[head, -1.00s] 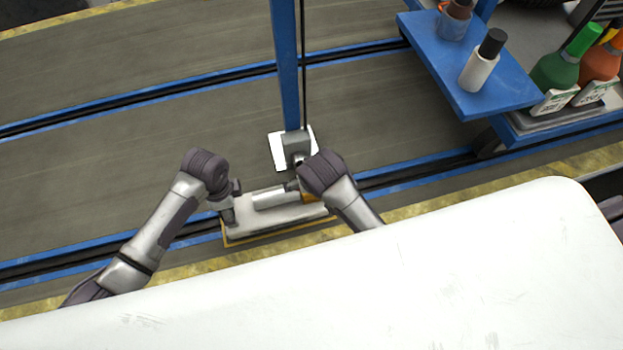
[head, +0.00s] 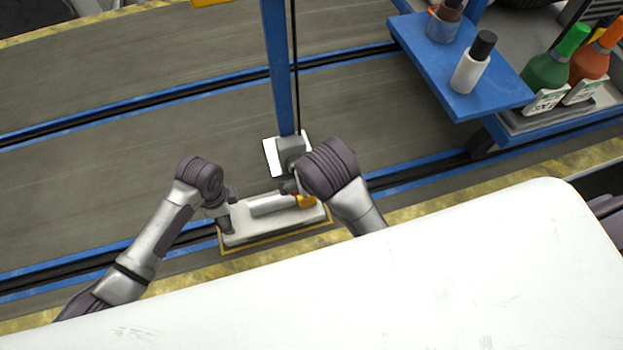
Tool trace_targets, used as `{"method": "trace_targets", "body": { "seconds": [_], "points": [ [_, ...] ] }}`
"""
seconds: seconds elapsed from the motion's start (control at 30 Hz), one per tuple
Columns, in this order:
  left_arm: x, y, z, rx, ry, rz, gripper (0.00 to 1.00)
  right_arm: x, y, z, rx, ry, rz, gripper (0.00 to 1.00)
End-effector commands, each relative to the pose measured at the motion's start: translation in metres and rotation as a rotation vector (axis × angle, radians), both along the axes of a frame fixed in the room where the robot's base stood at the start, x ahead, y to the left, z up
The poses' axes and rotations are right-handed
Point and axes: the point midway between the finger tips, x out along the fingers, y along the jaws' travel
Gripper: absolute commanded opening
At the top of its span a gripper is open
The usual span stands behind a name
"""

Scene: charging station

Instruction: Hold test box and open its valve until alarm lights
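The test box (head: 270,226) is a pale, flat, long box on a yellow-edged base in the middle of the head view. A grey cylinder (head: 268,204) lies along its top. A small yellow-orange part (head: 306,201), perhaps the valve, shows at its right end, partly hidden by my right wrist. My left gripper (head: 226,208) is at the box's left end, with a finger against or just over it; its grip is unclear. My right gripper (head: 290,188) is above the box's right half, near the yellow-orange part, and its fingers are mostly hidden. I cannot make out an alarm light.
A blue post (head: 278,70) with a white plate and grey block (head: 290,148) stands just behind the box. A blue shelf (head: 425,60) holds a white bottle (head: 472,65); green (head: 550,72) and orange bottles stand beyond. A white surface (head: 330,285) fills the front.

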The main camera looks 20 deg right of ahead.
Motion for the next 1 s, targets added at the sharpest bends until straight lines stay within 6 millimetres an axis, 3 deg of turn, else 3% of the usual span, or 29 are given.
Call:
{"method": "trace_targets", "body": {
  "seconds": [0.03,0.07,0.23,0.67,1.0],
  "points": [
    [0.000,0.001,0.000,0.001,0.000,0.000,0.24,0.000,0.000,0.000,0.000,0.000,0.000,1.00],
    [0.000,0.001,0.000,0.001,0.000,0.000,0.74,0.000,0.000,0.000,0.000,0.000,0.000,1.00],
    [0.000,0.000,0.000,0.001,0.000,0.000,1.00,0.000,0.000,0.000,0.000,0.000,0.000,1.00],
    [0.001,0.000,0.007,0.000,-0.002,0.000,1.00,0.000,0.000,0.000,0.000,-0.001,0.000,1.00],
    [0.002,0.000,0.074,-0.002,-0.005,-0.001,1.00,0.000,0.000,0.000,0.000,-0.001,0.000,1.00]
  ]
}}
